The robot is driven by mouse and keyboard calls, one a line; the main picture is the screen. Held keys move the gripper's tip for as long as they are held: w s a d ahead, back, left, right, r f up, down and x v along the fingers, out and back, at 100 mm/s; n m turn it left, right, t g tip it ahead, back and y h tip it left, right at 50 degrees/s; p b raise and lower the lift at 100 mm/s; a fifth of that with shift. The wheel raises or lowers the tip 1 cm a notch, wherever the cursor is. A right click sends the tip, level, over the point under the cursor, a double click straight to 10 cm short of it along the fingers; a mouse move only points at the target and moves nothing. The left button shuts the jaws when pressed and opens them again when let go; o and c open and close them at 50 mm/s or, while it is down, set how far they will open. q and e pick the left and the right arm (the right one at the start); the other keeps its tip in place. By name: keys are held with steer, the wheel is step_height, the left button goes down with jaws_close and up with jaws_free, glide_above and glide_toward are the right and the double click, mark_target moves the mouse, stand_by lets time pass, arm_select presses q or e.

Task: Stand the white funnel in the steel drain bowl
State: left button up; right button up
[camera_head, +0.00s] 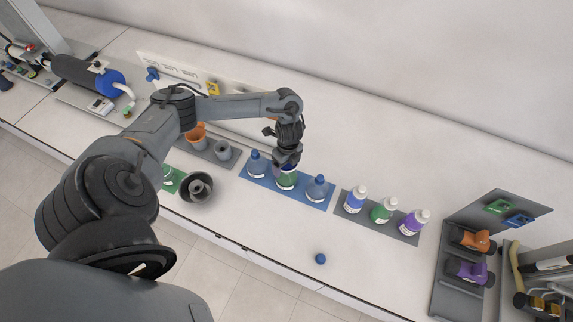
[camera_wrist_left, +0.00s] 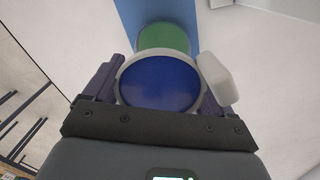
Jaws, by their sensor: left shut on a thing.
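The dark steel bowl (camera_head: 183,196) stands on the bench at left of centre. A grey, funnel-like piece (camera_head: 200,187) shows inside it; I cannot tell if it is upright or seated. I cannot make out a clearly white funnel. My left gripper (camera_head: 287,160) is over the blue mat (camera_head: 310,204), right of the bowl. It is shut on a blue-topped round thing (camera_wrist_left: 160,82) with a pale rim and a white tab, between its fingers in the wrist view. A green round surface (camera_wrist_left: 162,37) lies just beyond it. My right gripper is not in view.
White-capped bottles (camera_head: 383,210) stand on a grey mat to the right.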

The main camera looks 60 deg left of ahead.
arm_select(q)
step_height(320, 180, up, 9)
steer(key=p, duration=0.3)
step_height(320, 180, up, 7)
steer(key=p, duration=0.7)
glide_above(286, 167)
steer(key=shift+d+r, duration=0.1)
steer(key=shift+r, duration=0.1)
